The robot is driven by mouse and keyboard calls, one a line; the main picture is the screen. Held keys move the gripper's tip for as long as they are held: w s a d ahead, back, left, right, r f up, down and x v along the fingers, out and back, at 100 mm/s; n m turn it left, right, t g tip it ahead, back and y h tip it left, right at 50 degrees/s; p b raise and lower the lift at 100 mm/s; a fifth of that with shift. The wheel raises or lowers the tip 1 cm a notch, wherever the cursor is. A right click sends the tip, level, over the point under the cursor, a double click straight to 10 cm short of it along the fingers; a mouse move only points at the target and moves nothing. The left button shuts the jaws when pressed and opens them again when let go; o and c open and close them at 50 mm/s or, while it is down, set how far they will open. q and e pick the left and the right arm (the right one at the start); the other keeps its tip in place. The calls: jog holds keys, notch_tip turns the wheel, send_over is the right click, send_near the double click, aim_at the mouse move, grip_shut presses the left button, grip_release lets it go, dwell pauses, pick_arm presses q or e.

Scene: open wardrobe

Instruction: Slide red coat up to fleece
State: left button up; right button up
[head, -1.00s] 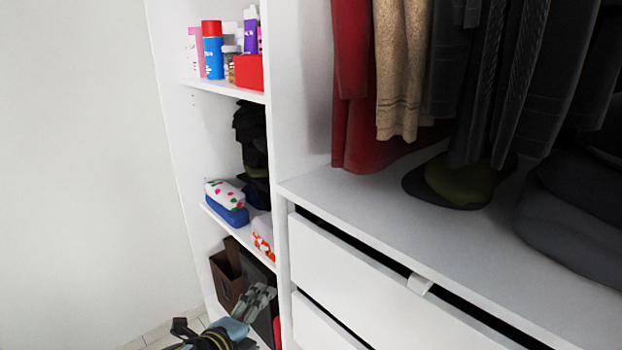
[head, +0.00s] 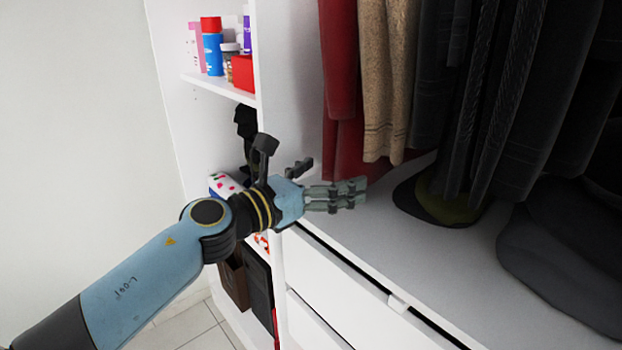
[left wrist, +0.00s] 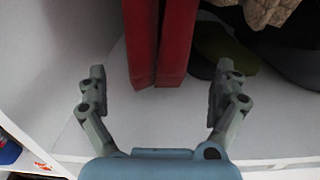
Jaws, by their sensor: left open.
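The red coat (head: 340,100) hangs at the left end of the wardrobe's hanging space. The beige fleece (head: 387,80) hangs just right of it, its hem a little higher. My left gripper (head: 335,182) is open and empty, low by the coat's hem and over the front of the wardrobe floor. In the left wrist view the coat's lower end (left wrist: 158,45) shows ahead, between the two spread fingers (left wrist: 158,92) and apart from both. A bit of the fleece (left wrist: 258,10) shows at the top right there. The hanging rail is out of view. My right gripper is not in view.
Dark garments (head: 500,90) hang right of the fleece. A dark and olive cap (head: 440,205) and a folded dark pile (head: 565,250) lie on the wardrobe floor. A white side panel (head: 285,70) stands left of the coat, with shelves of bottles beyond it. Drawers are below.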

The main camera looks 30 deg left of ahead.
pick_arm(q)
jog(key=x, duration=0.6)
jog(key=shift+w, duration=0.15)
jog(key=shift+c, duration=0.2)
jog(key=c, duration=1.7)
jog(key=shift+o, duration=0.2)
jog(key=shift+a, duration=0.15)
jog(key=shift+w+a, duration=0.15)
jog(key=shift+a, duration=0.2)
jog(key=o, duration=1.7)
jog(key=shift+a, duration=0.1)
jog(key=shift+o, duration=0.2)
